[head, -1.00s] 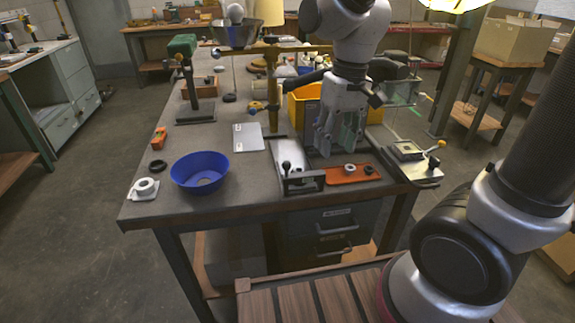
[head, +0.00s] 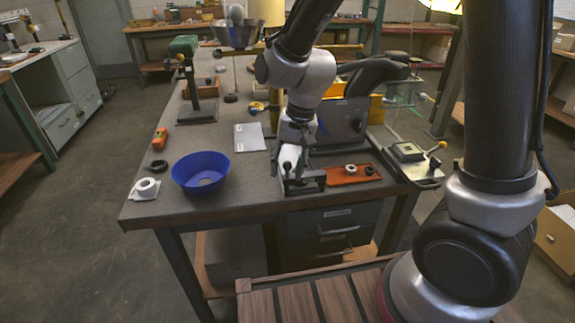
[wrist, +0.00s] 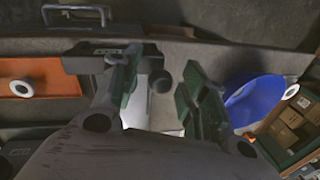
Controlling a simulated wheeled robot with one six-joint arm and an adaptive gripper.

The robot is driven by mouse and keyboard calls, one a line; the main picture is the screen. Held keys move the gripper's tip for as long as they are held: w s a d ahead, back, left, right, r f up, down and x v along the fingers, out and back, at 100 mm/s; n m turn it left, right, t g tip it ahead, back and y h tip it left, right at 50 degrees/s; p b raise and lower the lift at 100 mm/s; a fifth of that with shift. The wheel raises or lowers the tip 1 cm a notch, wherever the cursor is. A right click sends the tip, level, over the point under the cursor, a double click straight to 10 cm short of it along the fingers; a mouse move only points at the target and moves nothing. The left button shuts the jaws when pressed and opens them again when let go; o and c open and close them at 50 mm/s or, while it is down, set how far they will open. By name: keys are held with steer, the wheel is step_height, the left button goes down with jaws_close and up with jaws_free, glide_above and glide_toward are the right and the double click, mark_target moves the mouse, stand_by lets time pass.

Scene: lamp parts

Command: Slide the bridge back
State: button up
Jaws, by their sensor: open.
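The bridge (head: 304,184) is a dark metal frame with a black knob, standing near the front edge of the workbench. In the wrist view the bridge (wrist: 86,58) is a dark bar at upper left, and its round black knob (wrist: 162,82) shows between my fingers. My gripper (head: 290,168) is over the bridge's left end, pointing down. In the wrist view my gripper (wrist: 165,92) is open with green-padded fingers, one on each side of the knob. I cannot tell whether either finger touches it. The pale plate beside the bridge is mostly hidden by my arm.
An orange tray (head: 345,179) with dark and white rings lies right of the bridge. A blue bowl (head: 201,172) and a white ring (head: 146,187) stand to the left. A light sheet (head: 249,137) lies behind. A metal fixture (head: 412,160) stands at the right corner.

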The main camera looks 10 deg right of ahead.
steer(key=shift+f, duration=0.1)
jaws_close()
steer(key=w, duration=0.9)
steer(key=shift+w, duration=0.1)
jaws_free()
